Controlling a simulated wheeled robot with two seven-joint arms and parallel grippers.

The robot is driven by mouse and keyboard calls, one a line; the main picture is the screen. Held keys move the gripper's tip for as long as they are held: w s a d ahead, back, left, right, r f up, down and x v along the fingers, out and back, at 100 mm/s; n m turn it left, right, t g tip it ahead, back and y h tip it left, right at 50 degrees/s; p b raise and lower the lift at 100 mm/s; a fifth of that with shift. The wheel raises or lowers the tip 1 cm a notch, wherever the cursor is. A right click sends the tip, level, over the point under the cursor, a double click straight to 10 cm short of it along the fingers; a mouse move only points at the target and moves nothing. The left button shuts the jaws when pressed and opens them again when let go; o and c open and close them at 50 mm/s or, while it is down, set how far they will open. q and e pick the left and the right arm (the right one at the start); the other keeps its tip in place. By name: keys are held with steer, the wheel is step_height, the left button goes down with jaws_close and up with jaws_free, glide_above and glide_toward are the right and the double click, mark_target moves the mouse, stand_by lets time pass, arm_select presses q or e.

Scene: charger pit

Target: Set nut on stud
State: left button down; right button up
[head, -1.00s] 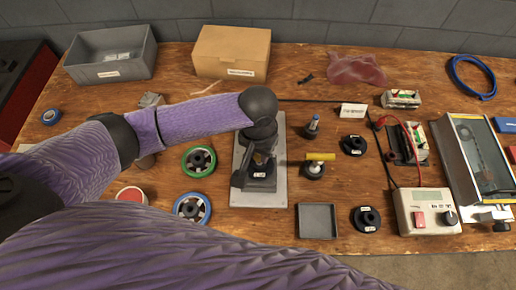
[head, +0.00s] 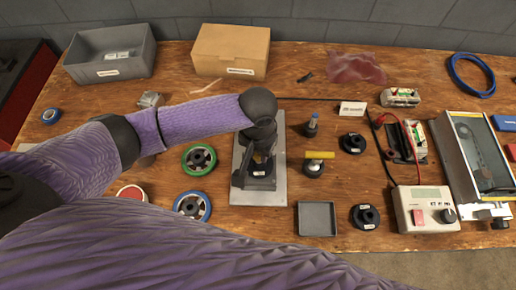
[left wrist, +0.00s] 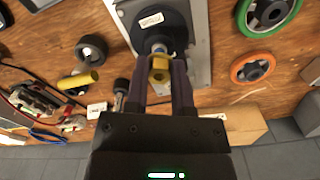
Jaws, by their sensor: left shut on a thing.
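My left gripper (head: 258,168) is over a black round mount on a grey metal plate (head: 245,198). In the left wrist view its two fingers (left wrist: 163,82) are shut on a brass-coloured nut (left wrist: 160,68). A silver stud (left wrist: 160,50) stands up from the black mount (left wrist: 155,22) just beyond the nut. The nut is close to the stud's end and roughly in line with it; I cannot tell whether they touch. In the head view the gripper mostly hides the nut and stud. My right gripper is not in view.
Wheels with green (head: 199,160) and blue (head: 192,206) rims lie left of the plate. A yellow-handled tool (head: 318,156), a blue-topped tool (head: 312,126) and a small grey tray (head: 317,218) stand right of it. A grey bin (head: 110,54) and cardboard box (head: 231,50) are at the back.

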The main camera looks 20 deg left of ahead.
arm_select(q)
steer(key=shift+f+b, duration=0.45)
steer(key=shift+f, duration=0.6)
steer(key=shift+c, duration=2)
jaws_free()
step_height(320, 180, up, 10)
steer(key=p, duration=0.4)
steer(key=shift+f, duration=0.1)
